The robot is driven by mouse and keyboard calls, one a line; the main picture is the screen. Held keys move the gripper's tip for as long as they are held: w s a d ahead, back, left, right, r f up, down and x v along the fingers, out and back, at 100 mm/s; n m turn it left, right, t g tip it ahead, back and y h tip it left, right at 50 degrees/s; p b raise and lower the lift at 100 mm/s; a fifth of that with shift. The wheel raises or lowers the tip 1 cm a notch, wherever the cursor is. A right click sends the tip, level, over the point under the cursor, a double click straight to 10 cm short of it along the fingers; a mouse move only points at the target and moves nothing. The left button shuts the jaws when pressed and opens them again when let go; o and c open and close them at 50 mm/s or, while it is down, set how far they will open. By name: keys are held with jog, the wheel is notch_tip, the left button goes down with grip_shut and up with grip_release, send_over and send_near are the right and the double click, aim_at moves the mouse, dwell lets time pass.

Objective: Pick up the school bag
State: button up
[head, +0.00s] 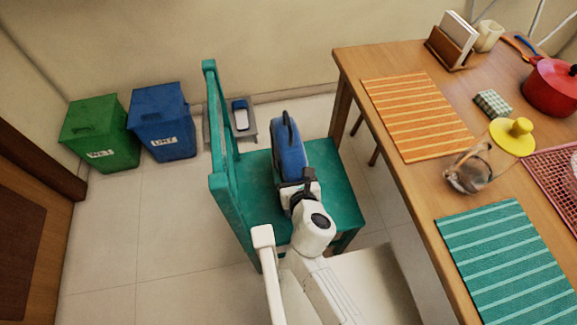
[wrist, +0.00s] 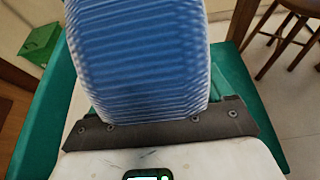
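The school bag (head: 291,150) is blue with a dark handle on top. It stands on the teal chair (head: 258,178) in the head view. My gripper (head: 297,181) is right at the bag's near end, its dark parts close against it. In the wrist view the bag (wrist: 140,60) fills the upper middle as a blue ribbed surface, right in front of my gripper's dark plate. The fingertips do not show clearly, so I cannot tell whether they grip the bag.
A wooden table (head: 415,190) stands on the right, with orange and teal mats, a red pot (head: 552,88) and a glass jug (head: 467,172). A green bin (head: 100,135) and a blue bin (head: 162,122) stand at the left wall. The chair's backrest (head: 222,130) rises left of the bag.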

grip_shut()
jog(key=shift+r, duration=0.15)
dwell(0.6)
